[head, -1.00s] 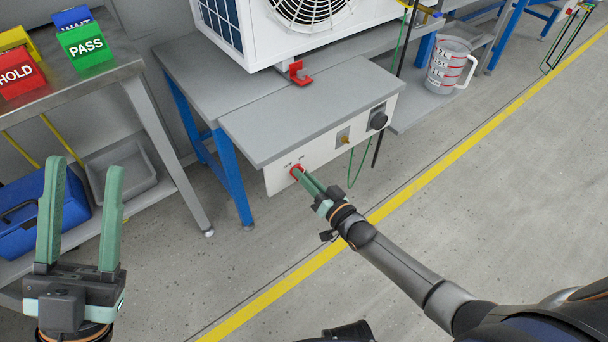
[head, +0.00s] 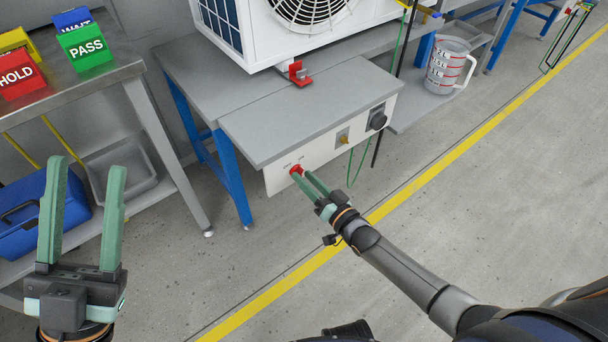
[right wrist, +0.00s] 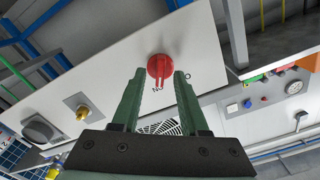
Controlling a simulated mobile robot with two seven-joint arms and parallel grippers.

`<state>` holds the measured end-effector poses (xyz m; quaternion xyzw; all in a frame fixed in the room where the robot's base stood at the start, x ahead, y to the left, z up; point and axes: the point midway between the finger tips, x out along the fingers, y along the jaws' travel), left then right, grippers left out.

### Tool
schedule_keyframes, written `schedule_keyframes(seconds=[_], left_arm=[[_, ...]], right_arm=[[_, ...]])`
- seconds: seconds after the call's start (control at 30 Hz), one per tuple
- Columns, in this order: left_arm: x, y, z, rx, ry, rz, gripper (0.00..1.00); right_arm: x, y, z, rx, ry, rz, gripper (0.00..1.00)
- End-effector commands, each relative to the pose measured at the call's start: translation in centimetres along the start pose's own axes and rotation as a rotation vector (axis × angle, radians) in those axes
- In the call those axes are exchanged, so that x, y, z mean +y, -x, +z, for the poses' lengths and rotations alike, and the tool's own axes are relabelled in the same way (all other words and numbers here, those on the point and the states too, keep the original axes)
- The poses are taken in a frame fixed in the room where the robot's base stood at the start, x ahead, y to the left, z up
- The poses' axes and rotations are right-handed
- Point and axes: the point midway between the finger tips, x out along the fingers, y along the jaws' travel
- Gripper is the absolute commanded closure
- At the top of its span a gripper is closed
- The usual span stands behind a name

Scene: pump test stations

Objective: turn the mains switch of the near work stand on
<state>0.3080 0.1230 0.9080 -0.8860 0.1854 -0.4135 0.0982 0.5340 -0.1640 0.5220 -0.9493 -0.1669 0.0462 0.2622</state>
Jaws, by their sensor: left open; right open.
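The mains switch is a red rotary knob (head: 296,169) on the white front panel (head: 320,160) of the near work stand. In the right wrist view the red knob (right wrist: 159,66) sits between the fingertips, with dark lettering partly hidden beside it. My right gripper (head: 302,175) is open, its fingers pointing at the knob. In the right wrist view a gap shows between the knob and each finger of the right gripper (right wrist: 160,75). My left gripper (head: 86,166) is open and empty at the lower left, far from the switch.
The panel also carries a brass fitting (head: 343,137) and a black knob (head: 378,121). A red bracket (head: 299,74) and a white fan unit (head: 320,15) stand above. A steel table (head: 100,80) with coloured signs is at left. The floor at right is clear.

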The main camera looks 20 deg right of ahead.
Motion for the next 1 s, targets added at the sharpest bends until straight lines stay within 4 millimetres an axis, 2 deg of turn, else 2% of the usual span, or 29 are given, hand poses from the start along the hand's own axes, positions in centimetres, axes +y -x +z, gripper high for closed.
schedule_keyframes(seconds=[0.3,0.5,0.7,1.0], left_arm=[[-1.0,-1.6,-1.7,0.003,-0.040,0.004,0.50],[-1.3,-2.0,-2.1,0.003,-0.052,-0.002,0.50],[-1.4,-2.1,-2.3,0.006,-0.054,-0.011,0.50],[-1.5,-2.1,-2.2,0.006,-0.055,-0.012,0.50]], right_arm=[[-0.1,7.0,-0.2,-0.004,-0.001,0.003,0.56],[-0.1,10.1,-0.1,-0.002,0.000,0.002,0.56],[0.0,11.2,-0.1,0.000,0.000,0.001,0.56],[0.0,11.2,-0.1,0.000,0.000,0.001,0.56]])
